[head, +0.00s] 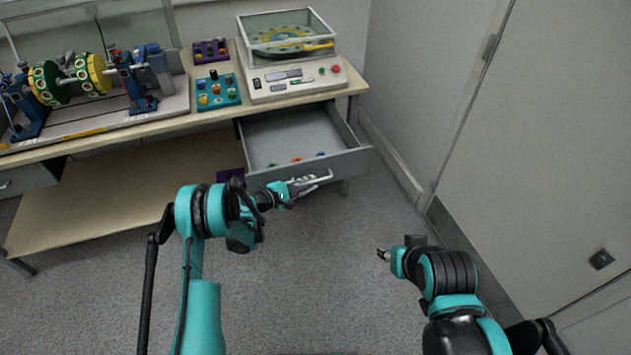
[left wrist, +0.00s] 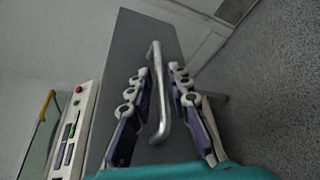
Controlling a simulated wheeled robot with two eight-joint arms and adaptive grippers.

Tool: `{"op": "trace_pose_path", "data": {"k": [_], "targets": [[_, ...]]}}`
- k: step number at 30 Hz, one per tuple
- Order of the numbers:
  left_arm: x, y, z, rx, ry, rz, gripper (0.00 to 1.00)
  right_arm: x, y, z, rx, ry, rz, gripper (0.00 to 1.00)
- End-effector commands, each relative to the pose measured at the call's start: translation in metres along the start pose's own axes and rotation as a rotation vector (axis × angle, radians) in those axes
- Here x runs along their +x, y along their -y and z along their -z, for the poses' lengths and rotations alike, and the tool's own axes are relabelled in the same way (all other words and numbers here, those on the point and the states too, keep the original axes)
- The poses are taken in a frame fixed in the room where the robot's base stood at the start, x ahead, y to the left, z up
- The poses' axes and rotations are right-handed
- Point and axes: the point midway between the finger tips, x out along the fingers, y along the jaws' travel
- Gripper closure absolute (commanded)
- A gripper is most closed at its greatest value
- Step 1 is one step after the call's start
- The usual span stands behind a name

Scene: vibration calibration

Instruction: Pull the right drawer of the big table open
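The big table (head: 140,125) stands at the back with its grey right drawer (head: 262,179) pulled out; several small coloured pieces (head: 297,160) lie inside. My left gripper (head: 318,180) is at the drawer's front. In the left wrist view the drawer's silver bar handle (left wrist: 157,88) runs between the two fingers of the left gripper (left wrist: 160,72). The fingers are apart, with a gap visible on the handle's sides; I see no clear grip on it. My right gripper (head: 383,254) is over the floor at the right, away from the drawer; its fingers are too small to read.
A turntable-like device (head: 290,60) with a clear cover stands on the table above the drawer. A teal tray (head: 217,92) and a purple tray (head: 210,50) are beside it. The wall and door (head: 545,130) are at the right. The floor before the drawer is clear.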

Motion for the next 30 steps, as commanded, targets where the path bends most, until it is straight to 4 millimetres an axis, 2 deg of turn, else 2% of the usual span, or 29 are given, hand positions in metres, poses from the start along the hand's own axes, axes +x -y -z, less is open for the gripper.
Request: {"op": "trace_pose_path", "data": {"k": [1,6,12,17,30], "targets": [[-0.014,-0.001,0.001,-0.001,-0.004,-0.003,0.81,0.0,0.0,0.0,0.0,0.0,0.0,0.6],[-0.05,-0.001,0.001,0.0,-0.004,-0.002,0.81,0.0,0.0,0.0,0.0,0.0,0.0,0.6],[-0.077,0.0,0.001,0.0,-0.001,-0.001,0.81,0.0,0.0,0.0,0.0,0.0,0.0,0.6],[-0.084,0.0,0.0,0.0,-0.001,-0.001,0.81,0.0,0.0,0.0,0.0,0.0,0.0,0.6],[-0.084,0.0,0.0,0.0,0.0,-0.001,0.81,0.0,0.0,0.0,0.0,0.0,0.0,0.6]]}}
